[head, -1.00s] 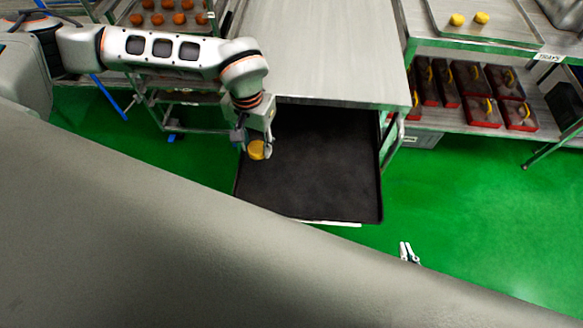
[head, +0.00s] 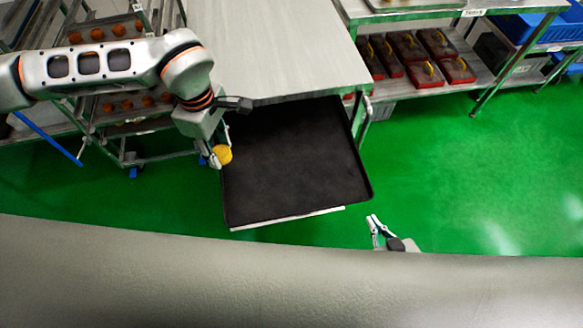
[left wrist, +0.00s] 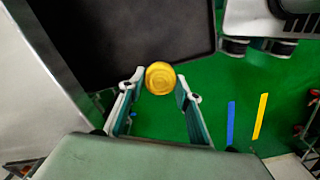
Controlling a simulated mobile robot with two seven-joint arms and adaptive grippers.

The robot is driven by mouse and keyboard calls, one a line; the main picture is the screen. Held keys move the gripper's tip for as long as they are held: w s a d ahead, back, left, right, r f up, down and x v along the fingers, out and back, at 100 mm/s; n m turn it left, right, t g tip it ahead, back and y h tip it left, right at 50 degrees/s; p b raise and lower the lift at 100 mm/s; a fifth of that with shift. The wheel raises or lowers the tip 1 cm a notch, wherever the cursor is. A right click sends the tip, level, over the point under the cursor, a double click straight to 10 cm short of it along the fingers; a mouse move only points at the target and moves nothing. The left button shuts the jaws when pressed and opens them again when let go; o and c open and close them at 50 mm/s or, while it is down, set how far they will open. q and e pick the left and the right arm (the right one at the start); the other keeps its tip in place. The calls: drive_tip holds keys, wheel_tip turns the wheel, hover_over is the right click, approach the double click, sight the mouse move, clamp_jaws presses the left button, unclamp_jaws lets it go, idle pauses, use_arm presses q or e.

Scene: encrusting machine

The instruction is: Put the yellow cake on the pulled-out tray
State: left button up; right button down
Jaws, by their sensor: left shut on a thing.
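The round yellow cake (head: 222,155) is held between the fingertips of my left gripper (head: 219,157), and it also shows in the left wrist view (left wrist: 160,78). The pulled-out tray (head: 295,165) is a black, empty sheet below the steel table; it also shows in the left wrist view (left wrist: 120,35). The cake appears above the tray's left edge in the head view; its height is hard to tell. In the left wrist view the cake overlaps the tray's rim, with green floor beside it. My right gripper (head: 372,218) is low in the head view, right of the tray; its finger gap is unclear.
The steel table (head: 270,45) stands above the tray's back edge. A rack (head: 125,110) with orange-brown balls is at left, close to my left arm. A shelf (head: 470,85) with red boxes is at right. Green floor (head: 470,160) lies open right of the tray.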

use_arm(q)
drive_tip(key=n, duration=0.2)
drive_tip(key=d+r+n, duration=0.1)
drive_tip(key=n, duration=0.1)
drive_tip(key=d+r+n, duration=0.1)
drive_tip(key=n, duration=0.1)
drive_tip(key=s+d+r+n, duration=0.1)
drive_tip(key=d+r+n, duration=0.4)
drive_tip(key=n, duration=1.5)
hover_over(255, 186)
wheel_tip(255, 186, down, 14)
drive_tip(key=shift+f, duration=0.25)
drive_tip(key=shift+f+b, duration=0.45)
drive_tip(key=shift+f, duration=2)
drive_tip(key=shift+f, duration=0.1)
drive_tip(key=o, duration=1.1)
